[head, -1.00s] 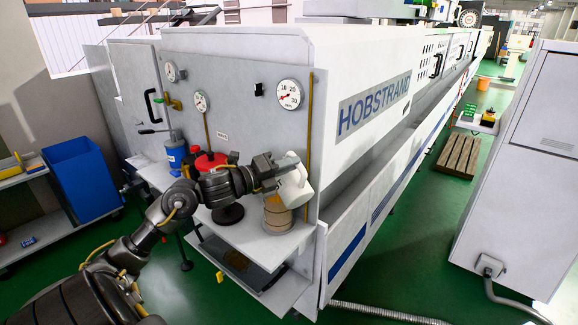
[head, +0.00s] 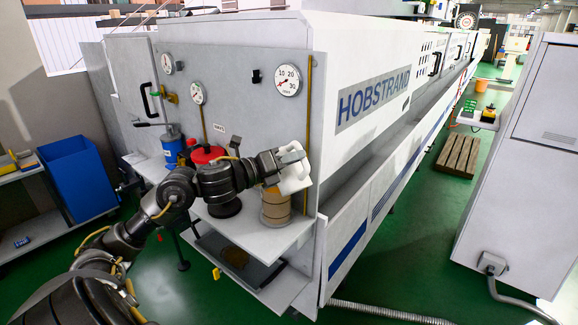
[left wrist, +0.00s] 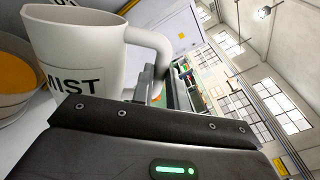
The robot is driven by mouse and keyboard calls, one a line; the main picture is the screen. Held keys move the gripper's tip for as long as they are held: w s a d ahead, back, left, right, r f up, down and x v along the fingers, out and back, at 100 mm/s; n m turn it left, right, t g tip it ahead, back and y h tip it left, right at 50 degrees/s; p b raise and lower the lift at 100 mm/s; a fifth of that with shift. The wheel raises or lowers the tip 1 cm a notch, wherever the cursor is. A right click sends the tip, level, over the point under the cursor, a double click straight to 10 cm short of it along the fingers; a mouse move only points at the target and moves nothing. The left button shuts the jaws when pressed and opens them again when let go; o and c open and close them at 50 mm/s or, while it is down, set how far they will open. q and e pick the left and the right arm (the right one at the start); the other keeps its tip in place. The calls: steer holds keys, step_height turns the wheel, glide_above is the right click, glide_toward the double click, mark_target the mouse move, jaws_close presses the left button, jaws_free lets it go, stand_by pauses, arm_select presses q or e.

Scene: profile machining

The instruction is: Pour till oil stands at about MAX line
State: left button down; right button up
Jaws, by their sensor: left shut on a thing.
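A white jug (head: 292,182) with a handle is held at the front right corner of the machine's shelf, above and beside an amber-brown cylindrical jar (head: 275,208). My left gripper (head: 282,156) is shut on the jug's handle. In the left wrist view the jug (left wrist: 85,45) shows black lettering reading "MIST". The rim of a round vessel with yellow-orange inside (left wrist: 14,82) shows left of it. The jug looks tilted; its mouth and any stream of oil are hard to make out. I cannot read a MAX line on the jar. My right gripper is not in view.
A red-topped container (head: 206,155) and a blue canister (head: 172,145) stand left of the jar on the shelf (head: 262,241). Gauges (head: 287,80) and a thin yellow-brown pipe (head: 308,120) are on the panel behind. A dark tray (head: 238,262) lies below.

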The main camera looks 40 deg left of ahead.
arm_select(q)
steer(key=shift+s+r, duration=0.1)
steer(key=f+m+b, duration=0.1)
steer(key=b, duration=0.1)
steer(key=d+f+m+b, duration=0.1)
steer(key=m+b, duration=0.1)
steer(key=b, duration=0.1)
steer(key=shift+s+f, duration=0.1)
steer(key=shift+f, duration=0.2)
steer(key=shift+f+m+b, duration=0.1)
steer(key=shift+m+b, duration=0.5)
steer(key=shift+b, duration=0.1)
steer(key=shift+d+r, duration=0.1)
steer(key=shift+r, duration=0.1)
